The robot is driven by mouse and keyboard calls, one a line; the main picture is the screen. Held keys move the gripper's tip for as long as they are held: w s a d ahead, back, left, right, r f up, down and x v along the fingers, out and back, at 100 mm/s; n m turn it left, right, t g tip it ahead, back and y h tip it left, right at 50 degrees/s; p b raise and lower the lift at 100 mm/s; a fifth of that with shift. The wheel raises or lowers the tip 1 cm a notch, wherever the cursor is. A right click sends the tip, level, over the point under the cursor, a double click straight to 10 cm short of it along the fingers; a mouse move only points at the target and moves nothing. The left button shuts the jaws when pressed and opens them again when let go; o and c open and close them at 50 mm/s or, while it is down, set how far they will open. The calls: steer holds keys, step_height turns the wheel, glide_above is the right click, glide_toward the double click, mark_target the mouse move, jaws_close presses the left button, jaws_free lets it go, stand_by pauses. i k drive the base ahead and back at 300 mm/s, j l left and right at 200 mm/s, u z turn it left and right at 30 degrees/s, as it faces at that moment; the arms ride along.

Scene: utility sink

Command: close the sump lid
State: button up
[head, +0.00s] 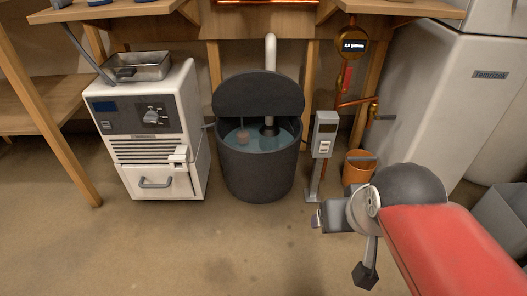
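The sump is a dark grey round tub (256,178) on the floor in the middle of the head view. Its dark lid (258,94) stands raised and tilted up at the back of the rim, so the tub is open. Water (262,137) shows inside, with a dark fitting under a white pipe and a small brownish float. My gripper (318,218) is at the right front, in front of and to the right of the tub, apart from it and from the lid. It is seen small and from the side, and its finger gap cannot be made out.
A white machine (150,130) with a metal tray on top stands left of the tub. A grey outlet post (323,150) and an orange bucket (358,168) stand to its right. A wooden shelf overhangs behind. The front floor is clear.

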mark_target(253, 93)
steer(key=u, duration=0.35)
steer(key=i+j+u, duration=0.1)
steer(key=i, duration=0.45)
steer(key=i+j, duration=0.15)
steer(key=i, duration=0.35)
steer(key=u, duration=0.05)
